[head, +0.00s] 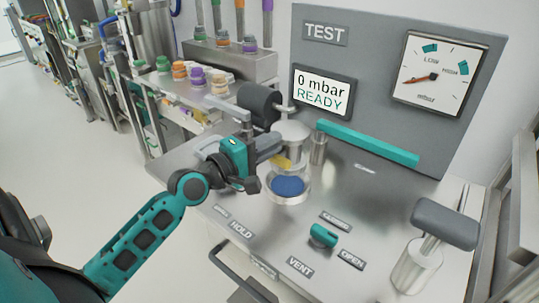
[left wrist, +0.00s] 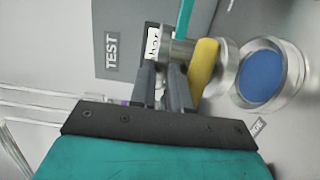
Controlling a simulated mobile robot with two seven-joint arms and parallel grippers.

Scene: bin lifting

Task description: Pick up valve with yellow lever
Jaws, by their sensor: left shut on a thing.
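The valve with a yellow lever shows in the head view as a metal body (head: 292,135) with a bit of the yellow lever (head: 283,162) visible. In the left wrist view the yellow lever (left wrist: 204,65) lies just right of my fingers, beside the metal body (left wrist: 176,50). My left gripper (head: 272,143) is shut on the valve; its fingers also show in the wrist view (left wrist: 167,85). They hide part of the valve. The valve is close to a round metal seat with a blue disc (head: 288,187); I cannot tell whether they touch. My right gripper is not in view.
The steel bench (head: 230,225) carries a teal knob (head: 323,235) and a grey-handled post (head: 445,225). Behind stand a test panel (head: 390,40) reading 0 mbar READY, a teal bar (head: 367,143) and a dark cylinder (head: 258,102). Coloured caps stand on the back-left shelf (head: 205,92).

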